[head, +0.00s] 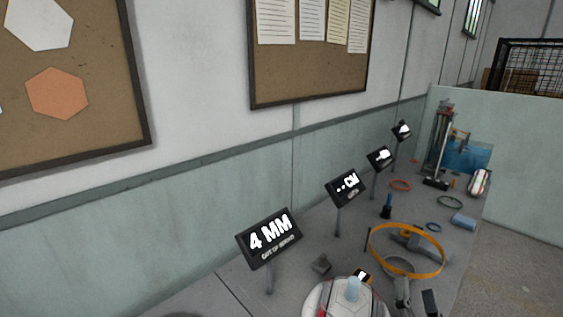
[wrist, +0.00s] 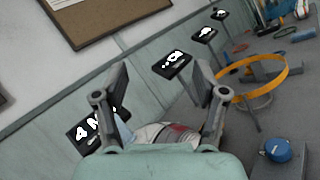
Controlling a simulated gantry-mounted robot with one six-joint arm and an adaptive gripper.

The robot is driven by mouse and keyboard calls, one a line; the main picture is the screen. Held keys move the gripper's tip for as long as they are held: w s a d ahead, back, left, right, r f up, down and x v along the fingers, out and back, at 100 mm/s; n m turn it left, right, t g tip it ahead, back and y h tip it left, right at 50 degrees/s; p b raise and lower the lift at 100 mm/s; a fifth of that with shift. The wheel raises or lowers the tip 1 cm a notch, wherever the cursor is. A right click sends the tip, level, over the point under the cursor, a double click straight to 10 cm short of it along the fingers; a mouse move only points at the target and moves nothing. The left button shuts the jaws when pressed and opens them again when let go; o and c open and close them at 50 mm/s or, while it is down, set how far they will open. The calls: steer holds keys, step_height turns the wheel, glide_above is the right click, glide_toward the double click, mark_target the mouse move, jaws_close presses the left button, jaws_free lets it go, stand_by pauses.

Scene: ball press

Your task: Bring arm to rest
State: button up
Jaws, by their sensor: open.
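My gripper (wrist: 161,66) shows in the wrist view with its two grey fingers spread wide apart and nothing held between them. Beyond and below the fingers is a white and red rounded object (wrist: 172,132), partly hidden by the gripper body. In the head view a white rounded object with red marks (head: 318,298) sits at the bottom edge, cut off by the frame, with a light-blue piece (head: 353,288) on top. Dark grey parts (head: 402,292) stand to its right; I cannot tell whether they are mine.
An orange ring (head: 373,246) on a grey stand is at the right. Black signs line the wall side, the nearest reading 4 MM (head: 268,238). Farther back are a tall device (head: 440,140), a white and red ball (head: 479,182) and small rings. A blue round object (wrist: 277,150) lies lower right.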

steer(key=s+a+r+m+g+h+p, duration=0.1)
steer(key=s+r+m+h, duration=0.2)
steer(key=r+m+h, duration=0.35)
steer(key=s+a+r+m+g+h+p, duration=0.1)
steer(key=s+a+r+m+h, duration=0.2)
steer(key=m, duration=0.7)
steer(key=s+a+f+m+g+y+p, duration=0.25)
steer(key=a+y, duration=0.25)
steer(key=a, duration=0.3)
steer(key=s+a+f+m+g+y+p, duration=0.25)
steer(key=a+m+y, duration=0.2)
steer(key=a, duration=0.45)
steer(key=s+a+f+m+g+y+p, duration=0.1)
steer(key=s+a+f+m+g+y, duration=0.15)
steer(key=a+y, duration=0.45)
step_height(320, 180, up, 34)
steer(key=w+h+p, duration=0.1)
steer(key=p, duration=3.4)
steer(key=shift+w+r+t, duration=0.15)
steer(key=shift+w+t, duration=0.05)
steer(key=shift+t, duration=0.25)
